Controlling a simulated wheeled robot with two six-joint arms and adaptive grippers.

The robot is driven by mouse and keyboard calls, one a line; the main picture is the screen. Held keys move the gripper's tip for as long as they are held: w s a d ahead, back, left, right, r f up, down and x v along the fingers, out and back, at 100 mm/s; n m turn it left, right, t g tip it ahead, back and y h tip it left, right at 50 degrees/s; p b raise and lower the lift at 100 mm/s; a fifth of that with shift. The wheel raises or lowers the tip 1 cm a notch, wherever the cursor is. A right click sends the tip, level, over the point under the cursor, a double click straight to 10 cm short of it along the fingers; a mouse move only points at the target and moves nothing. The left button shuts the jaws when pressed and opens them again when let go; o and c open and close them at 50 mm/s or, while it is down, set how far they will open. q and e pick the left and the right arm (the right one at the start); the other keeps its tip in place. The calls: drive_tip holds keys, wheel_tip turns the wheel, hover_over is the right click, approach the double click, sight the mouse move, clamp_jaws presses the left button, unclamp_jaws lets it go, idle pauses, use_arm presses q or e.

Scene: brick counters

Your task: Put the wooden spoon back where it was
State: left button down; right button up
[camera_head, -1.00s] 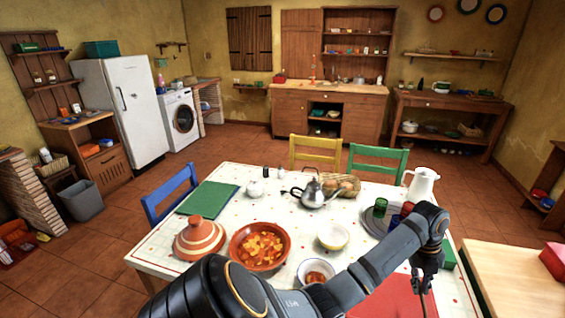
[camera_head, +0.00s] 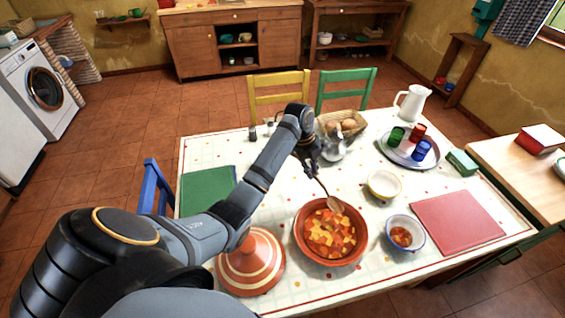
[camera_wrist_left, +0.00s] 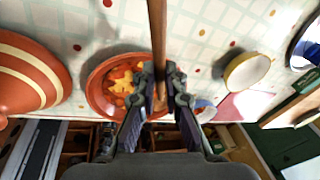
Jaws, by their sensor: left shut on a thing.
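The wooden spoon (camera_head: 335,206) is in my left gripper (camera_head: 311,168), held by its handle, with its bowl end low over the far part of the stew dish (camera_head: 301,249). I cannot tell whether the spoon touches the stew. In the left wrist view, the spoon handle (camera_wrist_left: 157,35) runs between the shut fingers (camera_wrist_left: 160,88), and the stew dish (camera_wrist_left: 92,88) lies just left of and below them. The orange-and-cream striped conical lid (camera_head: 250,262) stands left of the dish. My right gripper is not in view.
A white bowl (camera_head: 384,186), a small bowl of red food (camera_head: 404,235) and a red mat (camera_head: 458,222) lie right of the dish. Behind are a tray (camera_head: 396,153) with coloured glasses, a white jug (camera_head: 412,103) and an egg basket (camera_head: 341,125). A green mat (camera_head: 207,190) lies left.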

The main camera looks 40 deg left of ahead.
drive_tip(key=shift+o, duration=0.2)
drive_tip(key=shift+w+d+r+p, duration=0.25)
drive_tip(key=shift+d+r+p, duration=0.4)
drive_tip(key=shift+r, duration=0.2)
use_arm(q)
drive_tip(key=shift+w+a+f+n+t+y, duration=0.15)
drive_tip(key=shift+a+f+n+t, duration=0.45)
drive_tip(key=shift+f+n, duration=1.35)
drive_tip(key=shift+a+f+n+t+y, duration=0.2)
drive_tip(key=shift+a+f+n+t, duration=0.45)
drive_tip(key=shift+f+n, duration=1.25)
drive_tip(key=shift+w+a+f+n+t+y, duration=0.15)
drive_tip(key=shift+a+f+n+t, duration=0.55)
drive_tip(key=shift+n, duration=2.15)
drive_tip(key=shift+f+g+b, duration=0.25)
drive_tip(key=shift+f+b, duration=0.4)
drive_tip(key=shift+f, duration=1.15)
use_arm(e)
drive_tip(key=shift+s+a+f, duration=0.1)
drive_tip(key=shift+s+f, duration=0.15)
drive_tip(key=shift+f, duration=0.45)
use_arm(q)
drive_tip(key=c, duration=1.4)
unclamp_jaws()
drive_tip(key=shift+c, duration=0.2)
drive_tip(key=shift+o, duration=0.4)
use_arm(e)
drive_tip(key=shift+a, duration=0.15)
use_arm(q)
drive_tip(key=shift+a, duration=0.1)
